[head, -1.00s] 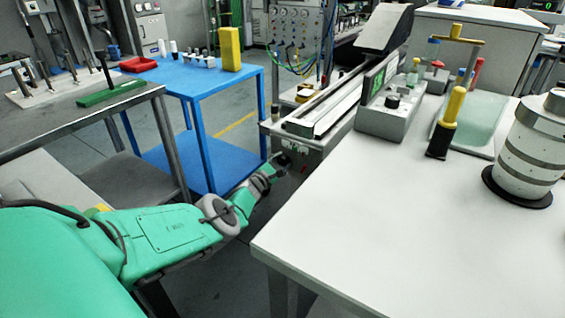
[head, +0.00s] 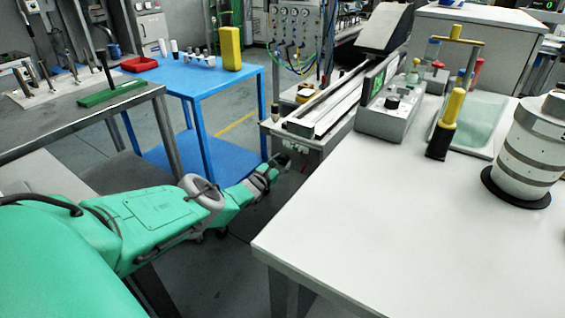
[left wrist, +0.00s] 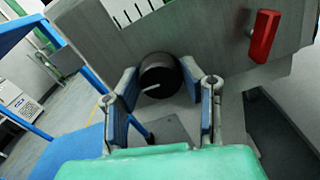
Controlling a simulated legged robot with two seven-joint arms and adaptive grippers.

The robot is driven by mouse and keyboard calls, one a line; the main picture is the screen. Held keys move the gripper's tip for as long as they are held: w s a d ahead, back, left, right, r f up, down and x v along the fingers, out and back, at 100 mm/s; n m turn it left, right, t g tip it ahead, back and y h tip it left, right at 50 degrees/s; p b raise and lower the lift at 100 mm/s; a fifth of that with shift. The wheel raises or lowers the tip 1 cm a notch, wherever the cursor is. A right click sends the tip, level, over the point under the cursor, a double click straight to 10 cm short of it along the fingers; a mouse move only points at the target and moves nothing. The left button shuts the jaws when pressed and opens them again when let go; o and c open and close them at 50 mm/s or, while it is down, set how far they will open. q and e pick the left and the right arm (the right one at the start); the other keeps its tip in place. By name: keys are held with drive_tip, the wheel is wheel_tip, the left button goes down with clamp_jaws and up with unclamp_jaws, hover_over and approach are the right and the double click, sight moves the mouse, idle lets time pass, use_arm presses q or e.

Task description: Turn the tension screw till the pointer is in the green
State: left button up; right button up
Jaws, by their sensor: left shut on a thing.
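The tension screw (left wrist: 158,76) is a dark round knob with a pale mark on its rim, on the grey front of the machine (left wrist: 215,50). My left gripper (left wrist: 160,82) has its blue-padded fingers on either side of the knob and is shut on it. In the head view my left gripper (head: 281,161) is at the machine's near end, low beside the white table, and the knob cannot be made out there. A scale with dark ticks (left wrist: 130,10) is cut off at the top of the wrist view. No pointer or green band can be made out on it. My right gripper is not in view.
A red handle (left wrist: 264,36) sticks out right of the knob. The white table (head: 350,220) stands close to my left arm's right side, its near part bare. A blue table (head: 195,80) and a grey bench (head: 60,120) stand to the left.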

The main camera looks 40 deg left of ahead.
use_arm(q)
drive_tip(key=shift+s+f+n, duration=0.15)
drive_tip(key=shift+f+n, duration=0.2)
drive_tip(key=shift+n, duration=0.15)
drive_tip(key=n, duration=0.8)
drive_tip(key=shift+d+n, duration=0.1)
drive_tip(key=shift+n, duration=0.2)
drive_tip(key=n, duration=0.4)
drive_tip(key=shift+n, duration=2.5)
drive_tip(key=o, duration=1.1)
